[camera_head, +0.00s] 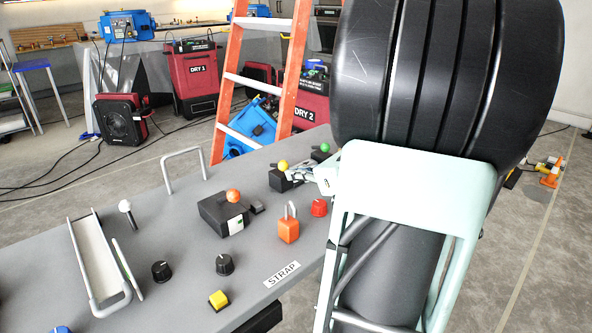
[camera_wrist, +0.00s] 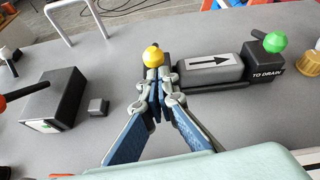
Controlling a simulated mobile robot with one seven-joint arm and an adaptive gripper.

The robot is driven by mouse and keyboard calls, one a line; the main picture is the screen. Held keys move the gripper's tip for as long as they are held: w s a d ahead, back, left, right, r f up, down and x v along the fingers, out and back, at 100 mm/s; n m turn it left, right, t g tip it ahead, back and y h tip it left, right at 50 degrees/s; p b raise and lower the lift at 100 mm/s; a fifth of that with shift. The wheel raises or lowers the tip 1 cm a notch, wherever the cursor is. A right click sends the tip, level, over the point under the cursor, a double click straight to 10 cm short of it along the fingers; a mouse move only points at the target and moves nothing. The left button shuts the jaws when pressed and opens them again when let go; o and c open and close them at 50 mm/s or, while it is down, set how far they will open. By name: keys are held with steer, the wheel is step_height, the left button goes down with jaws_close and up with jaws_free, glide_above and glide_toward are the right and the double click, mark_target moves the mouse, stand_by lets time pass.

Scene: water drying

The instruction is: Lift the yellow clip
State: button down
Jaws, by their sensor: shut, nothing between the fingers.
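A yellow ball-shaped knob (camera_head: 283,165) tops a dark piece on the grey table. In the wrist view the yellow knob (camera_wrist: 153,56) sits just beyond my fingertips. I cannot tell which yellow thing is the clip. My gripper (camera_wrist: 157,92) is shut and empty, its tips together at or just short of the yellow knob; contact is unclear. The gripper (camera_head: 306,173) also shows in the head view, partly hidden by my arm. The base under the knob is mostly hidden by the fingers.
A valve-like unit with an arrow and a green knob (camera_wrist: 273,42) stands right of the fingers. A black box (camera_wrist: 53,98) and small dark block (camera_wrist: 98,107) are left. An orange padlock (camera_head: 288,228), red knob (camera_head: 319,207) and metal handle (camera_head: 183,158) also stand on the table.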

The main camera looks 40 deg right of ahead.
mark_target(287, 165)
steer(key=shift+r+p, duration=0.25)
steer(key=shift+p, duration=0.2)
steer(key=r+g+p, duration=0.1)
steer(key=p, duration=0.2)
steer(key=r+p, duration=0.1)
steer(key=p, duration=0.2)
steer(key=shift+w+a+g, duration=0.1)
steer(key=shift+w+g, duration=0.1)
steer(key=shift+g, duration=0.2)
steer(key=p, duration=0.3)
steer(key=shift+w+r+g+p, duration=0.1)
steer(key=shift+r+g+p, duration=0.2)
steer(key=shift+g+p, duration=0.1)
steer(key=w+r+g+p, duration=0.2)
steer(key=r+g+p, duration=0.1)
steer(key=p, duration=1.2)
steer(key=shift+w+g+h, duration=0.3)
steer(key=shift+w, duration=0.1)
steer(key=shift+w+a+r+p, duration=0.1)
steer(key=shift+w+r+p, duration=0.15)
steer(key=shift+w, duration=0.25)
steer(key=shift+w+a+r+p, duration=0.1)
steer(key=shift+w+p, duration=0.2)
steer(key=shift+w, duration=0.15)
steer(key=shift+w+r+p, duration=0.2)
steer(key=shift+w+p, duration=0.1)
steer(key=shift+w, duration=0.3)
